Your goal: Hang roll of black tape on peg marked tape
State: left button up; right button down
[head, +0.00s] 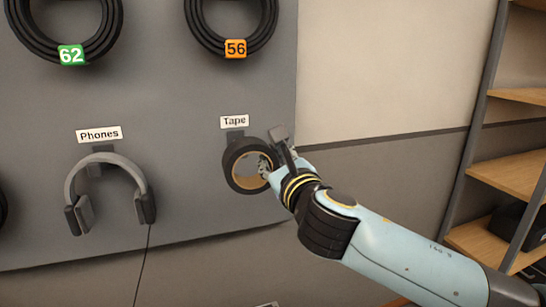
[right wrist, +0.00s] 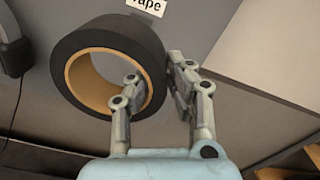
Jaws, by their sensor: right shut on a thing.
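The roll of black tape (head: 234,161) is up against the grey board, just below the white Tape label (head: 234,121). Part of a dark peg mount (head: 235,136) shows between the label and the roll; I cannot tell whether the peg passes through the roll's hole. My right gripper (head: 275,162) is shut on the right side of the roll's ring. In the right wrist view the roll (right wrist: 108,50) shows its tan core, with one finger inside the hole and the other outside the rim. My left gripper is not in view.
Headphones (head: 105,170) hang at left under the Phones label (head: 99,134). The board ends just right of the roll. A wooden shelf rack (head: 512,173) stands at far right.

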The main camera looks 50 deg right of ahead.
jog(key=shift+x, duration=0.85)
jog(key=w+d+f+b, duration=0.2)
jog(key=w+d+b, duration=0.3)
jog(key=w, duration=0.4)
jog(key=shift+w+f, duration=0.25)
jog(key=shift+f, duration=0.05)
jog(key=shift+r, duration=0.1)
jog(key=c, duration=1.2)
grip_release()
jog(key=shift+s+d, duration=0.1)
jog(key=shift+d, duration=0.1)
jog(key=shift+s+a, duration=0.1)
